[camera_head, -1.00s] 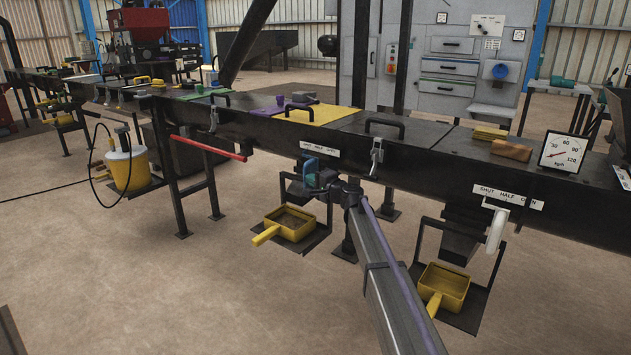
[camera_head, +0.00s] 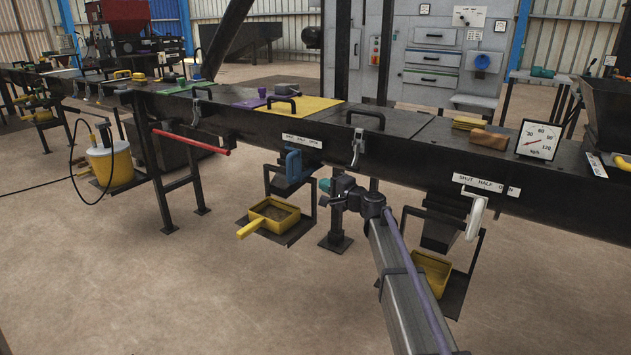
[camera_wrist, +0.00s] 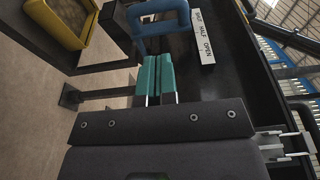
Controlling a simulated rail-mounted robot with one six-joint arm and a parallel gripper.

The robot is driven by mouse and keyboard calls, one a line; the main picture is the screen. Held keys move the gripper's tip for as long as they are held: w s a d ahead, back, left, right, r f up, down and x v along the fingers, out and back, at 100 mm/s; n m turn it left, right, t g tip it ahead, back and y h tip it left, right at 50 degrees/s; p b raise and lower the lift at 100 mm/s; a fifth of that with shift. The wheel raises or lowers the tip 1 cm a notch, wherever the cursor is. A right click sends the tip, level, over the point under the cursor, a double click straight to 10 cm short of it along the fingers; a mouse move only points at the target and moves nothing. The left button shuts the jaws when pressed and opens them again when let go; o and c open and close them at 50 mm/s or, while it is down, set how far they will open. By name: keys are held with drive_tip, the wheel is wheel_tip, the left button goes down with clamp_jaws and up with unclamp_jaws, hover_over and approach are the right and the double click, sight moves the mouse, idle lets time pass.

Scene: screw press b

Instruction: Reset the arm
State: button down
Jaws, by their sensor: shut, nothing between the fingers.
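My arm reaches up from the bottom right in the head view, with my gripper (camera_head: 324,185) in front of the long dark trough of the press. In the wrist view the two green fingers (camera_wrist: 153,76) are together with nothing between them. The blue handle (camera_head: 294,166) is on the trough's front, left of my gripper in the head view. In the wrist view this blue handle (camera_wrist: 160,22) is just beyond the fingertips, and whether they touch it is unclear. Part of my wrist hides the trough's lower face.
A label (camera_wrist: 203,38) reads SHUT HALF OPEN beside the blue handle. A white handle (camera_head: 475,216) hangs further right. Yellow pans (camera_head: 270,214) sit below the outlets. A red bar (camera_head: 191,141) sticks out at left. The floor in front is clear.

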idle(0.3)
drive_tip(key=s+f+n+g+h, duration=0.1)
drive_tip(key=s+f+n+g, duration=0.45)
drive_tip(key=s, duration=0.45)
drive_tip(key=s+d+f+n+g+h, duration=0.15)
drive_tip(key=s+d+f+h, duration=0.35)
drive_tip(key=s, duration=0.6)
drive_tip(key=s+d+f+g+h, duration=0.3)
drive_tip(key=s+d, duration=0.5)
drive_tip(key=s, duration=0.2)
drive_tip(key=s+d+f+n+g+h, duration=0.15)
drive_tip(key=s+d+f+h, duration=0.35)
drive_tip(key=s, duration=0.6)
wheel_tip(320, 180, up, 37)
drive_tip(key=d+p, duration=0.1)
drive_tip(key=p, duration=3.4)
drive_tip(key=shift+s+d+p, duration=0.2)
drive_tip(key=shift+d+p, duration=0.15)
